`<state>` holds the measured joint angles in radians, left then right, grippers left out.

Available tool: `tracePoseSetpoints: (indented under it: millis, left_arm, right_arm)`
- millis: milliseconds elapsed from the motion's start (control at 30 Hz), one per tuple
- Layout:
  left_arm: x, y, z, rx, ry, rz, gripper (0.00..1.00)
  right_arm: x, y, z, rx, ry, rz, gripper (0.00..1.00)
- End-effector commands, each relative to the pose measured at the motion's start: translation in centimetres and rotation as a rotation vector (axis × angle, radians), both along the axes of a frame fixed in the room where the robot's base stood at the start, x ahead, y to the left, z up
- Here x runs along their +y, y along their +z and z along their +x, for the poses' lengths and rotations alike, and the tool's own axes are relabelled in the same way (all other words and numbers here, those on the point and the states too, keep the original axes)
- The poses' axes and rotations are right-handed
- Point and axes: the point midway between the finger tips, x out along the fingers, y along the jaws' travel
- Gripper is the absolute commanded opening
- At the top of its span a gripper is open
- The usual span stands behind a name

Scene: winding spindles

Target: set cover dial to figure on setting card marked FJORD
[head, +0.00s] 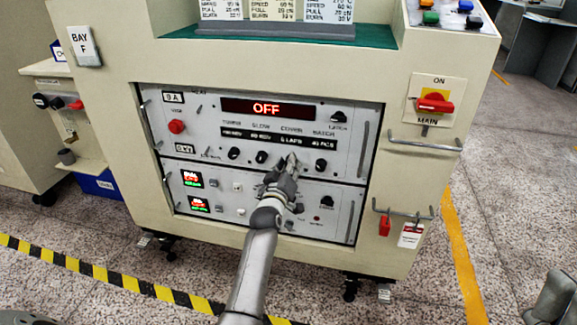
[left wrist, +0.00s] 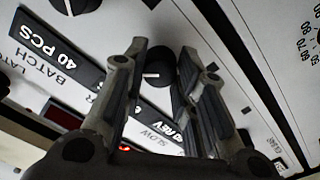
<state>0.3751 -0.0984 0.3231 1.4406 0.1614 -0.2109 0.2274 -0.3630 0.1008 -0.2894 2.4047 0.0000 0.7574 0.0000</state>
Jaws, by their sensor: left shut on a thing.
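My left gripper (head: 288,166) reaches the control panel from below and is shut on the cover dial, under the word COVER. In the head view the fingers hide most of that dial. In the left wrist view the black cover dial (left wrist: 158,66) shows between the two fingertips, with a pale mark on it. The cover readout (head: 292,140) seems to say 5 LAPS. Three setting cards (head: 276,9) stand on the green top; their headings are cut off, so I cannot tell which is FJORD.
Other black dials flank the held one: the slow dial (head: 261,157) at left and the batch dial (head: 320,166) at right. A red display (head: 265,108) reads OFF. A red main switch (head: 436,102) is at right. A metal handle (head: 364,148) edges the panel.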

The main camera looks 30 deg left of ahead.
Motion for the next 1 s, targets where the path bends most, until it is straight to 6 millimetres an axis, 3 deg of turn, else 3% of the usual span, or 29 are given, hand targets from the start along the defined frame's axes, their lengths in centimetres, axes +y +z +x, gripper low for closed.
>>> tracePoseSetpoints:
  millis: [233, 267, 400, 767, 1000]
  left_arm:
    - [0.1, 0.1, 0.0, -0.002, 0.002, 0.002, 0.03]
    - [0.1, 0.1, 0.0, -0.002, 0.002, 0.002, 0.30]
    - [0.1, 0.1, 0.0, -0.001, 0.001, 0.001, 0.48]
    - [0.0, 0.0, -0.2, 0.000, 0.000, 0.001, 0.49]
    - [-0.6, -0.1, -2.6, 0.000, 0.001, 0.001, 0.49]
  right_arm:
    - [0.0, 0.0, 0.0, 0.000, 0.000, 0.000, 0.40]
    - [0.0, 0.0, 0.0, 0.000, 0.000, 0.000, 0.40]
    - [0.0, 0.0, 0.0, -0.001, -0.001, 0.000, 0.40]
    - [0.0, 0.0, 0.0, 0.000, 0.002, 0.001, 0.40]
    - [0.0, 0.0, 0.0, -0.001, 0.001, 0.001, 0.40]
